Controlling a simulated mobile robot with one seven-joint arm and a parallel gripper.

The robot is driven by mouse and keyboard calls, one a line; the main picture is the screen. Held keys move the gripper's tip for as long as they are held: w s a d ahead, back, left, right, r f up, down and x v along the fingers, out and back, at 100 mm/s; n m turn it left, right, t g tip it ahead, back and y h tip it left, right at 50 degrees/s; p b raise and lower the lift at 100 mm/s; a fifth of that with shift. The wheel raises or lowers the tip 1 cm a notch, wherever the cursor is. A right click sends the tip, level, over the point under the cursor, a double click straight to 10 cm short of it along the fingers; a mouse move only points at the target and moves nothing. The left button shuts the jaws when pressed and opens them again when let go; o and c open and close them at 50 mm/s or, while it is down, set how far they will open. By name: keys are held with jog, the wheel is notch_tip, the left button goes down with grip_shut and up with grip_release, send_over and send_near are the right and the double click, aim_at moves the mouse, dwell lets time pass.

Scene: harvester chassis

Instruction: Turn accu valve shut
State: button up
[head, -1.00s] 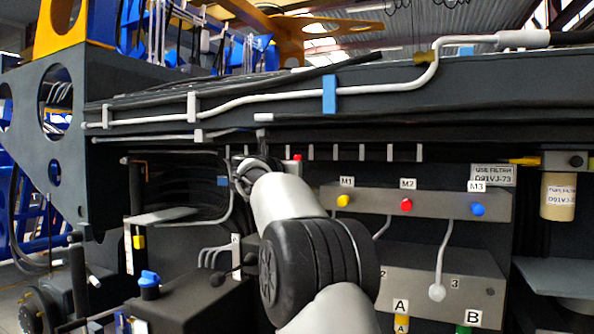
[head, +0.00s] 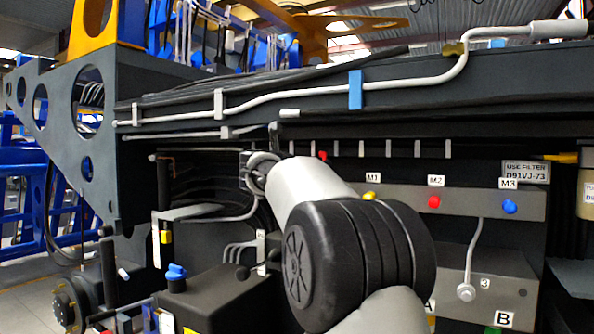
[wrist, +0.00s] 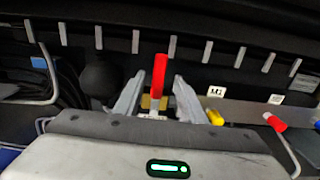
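The valve's red handle (wrist: 159,80) stands upright in the wrist view, with a yellow part (wrist: 152,103) at its foot. My gripper (wrist: 158,78) is open. Its two grey fingers lie left and right of the handle in the picture, with a gap on each side; I cannot tell whether the handle is in depth between them. In the head view a small red tip (head: 323,156) shows above my arm, probably the same handle. My gripper (head: 262,172) there is mostly hidden behind my wrist.
A grey panel with a yellow knob (head: 369,196), red knob (head: 434,202) and blue knob (head: 510,207) is right of my arm. A dark beam with a pale pipe (head: 410,85) runs above. A blue-capped box (head: 176,273) stands lower left.

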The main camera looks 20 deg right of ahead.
jog(key=v, duration=1.1)
jog(key=shift+s+a, duration=0.25)
jog(key=shift+r, duration=0.1)
jog(key=s+a+r+n+t+y, duration=0.2)
jog(key=a+n+t+y, duration=0.9)
jog(key=n, duration=0.9)
jog(key=s+a+f+n+g+y, duration=0.5)
jog(key=a+f+n, duration=0.3)
jog(key=n, duration=0.3)
jog(key=s+d+f+n+g+h, duration=0.15)
jog(key=s+f+n+g, duration=0.5)
jog(key=s+f, duration=0.65)
jog(key=s+d+f+n+g, duration=0.2)
jog(key=s+f+n+g, duration=0.2)
jog(key=s+f+n, duration=0.75)
notch_tip(320, 180, up, 21)
jog(key=s+m+p, duration=0.2)
jog(key=p, duration=2.2)
jog(key=shift+s+r+g+p, duration=0.25)
jog(key=shift+s+g+p, duration=0.05)
jog(key=shift+g, duration=0.15)
